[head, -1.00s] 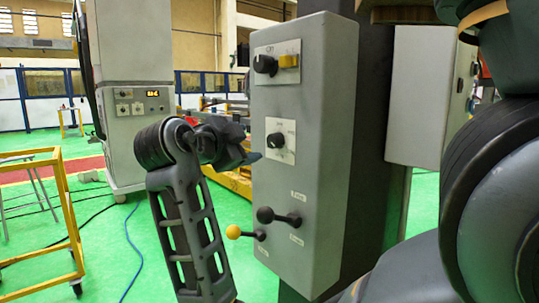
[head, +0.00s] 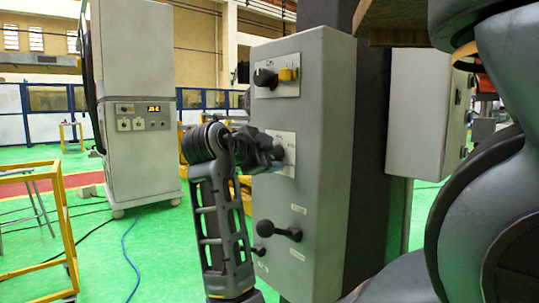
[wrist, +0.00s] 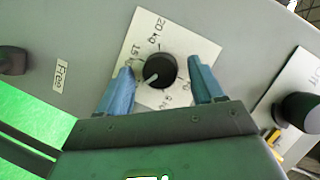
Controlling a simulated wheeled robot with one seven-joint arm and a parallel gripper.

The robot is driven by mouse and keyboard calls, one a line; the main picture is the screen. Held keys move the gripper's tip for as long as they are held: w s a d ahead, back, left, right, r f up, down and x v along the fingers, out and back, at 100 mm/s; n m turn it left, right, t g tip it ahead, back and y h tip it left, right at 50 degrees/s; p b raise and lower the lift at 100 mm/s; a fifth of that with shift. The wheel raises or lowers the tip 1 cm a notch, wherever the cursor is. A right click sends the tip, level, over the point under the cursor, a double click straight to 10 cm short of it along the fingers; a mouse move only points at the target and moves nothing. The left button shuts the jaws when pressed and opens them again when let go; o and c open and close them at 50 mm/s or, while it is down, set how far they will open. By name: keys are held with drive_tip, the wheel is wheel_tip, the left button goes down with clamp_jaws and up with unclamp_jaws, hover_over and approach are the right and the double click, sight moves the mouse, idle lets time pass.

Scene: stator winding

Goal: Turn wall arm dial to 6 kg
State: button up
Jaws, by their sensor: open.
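The wall arm dial is a round black knob (wrist: 161,71) on a white plate (wrist: 190,42) in the wrist view. I can read "20 kg" and "15" on the plate; the lower-right marks are hard to read. A pale pointer line on the knob points to the lower left in that view. My gripper (wrist: 161,64) is open, with one blue finger on each side of the knob and gaps between. In the head view my gripper (head: 272,154) is at the dial's plate (head: 288,166) and hides part of the dial.
The grey control box (head: 320,210) carries an upper knob (head: 264,78) with a yellow switch (head: 287,75), and a black-knobbed lever (head: 266,228) below. In the wrist view a "Free" label (wrist: 62,75) is left of the dial. A yellow frame (head: 60,220) stands at left.

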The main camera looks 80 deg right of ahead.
drive_tip(key=shift+c, duration=0.2)
drive_tip(key=c, duration=1)
drive_tip(key=shift+r+n+y+p, duration=0.2)
drive_tip(key=shift+n+y+p, duration=0.1)
drive_tip(key=shift+p, duration=0.3)
drive_tip(key=shift+w+d+f+n+g+y+p, duration=0.15)
drive_tip(key=shift+n+g+y+p, duration=1.05)
drive_tip(key=shift+n+p, duration=2.35)
drive_tip(key=shift+w+d+r+n+g+y+p, duration=0.2)
drive_tip(key=shift+n+g+y+p, duration=1.05)
drive_tip(key=shift+p, duration=3.95)
drive_tip(key=shift+w+d+f+n+g+y+p, duration=0.2)
drive_tip(key=shift+n+g+y+p, duration=0.35)
drive_tip(key=shift+n+g+p, duration=2.2)
drive_tip(key=n+t+p, duration=0.1)
drive_tip(key=p, duration=0.2)
drive_tip(key=shift+f+t, duration=0.1)
drive_tip(key=shift+t, duration=0.3)
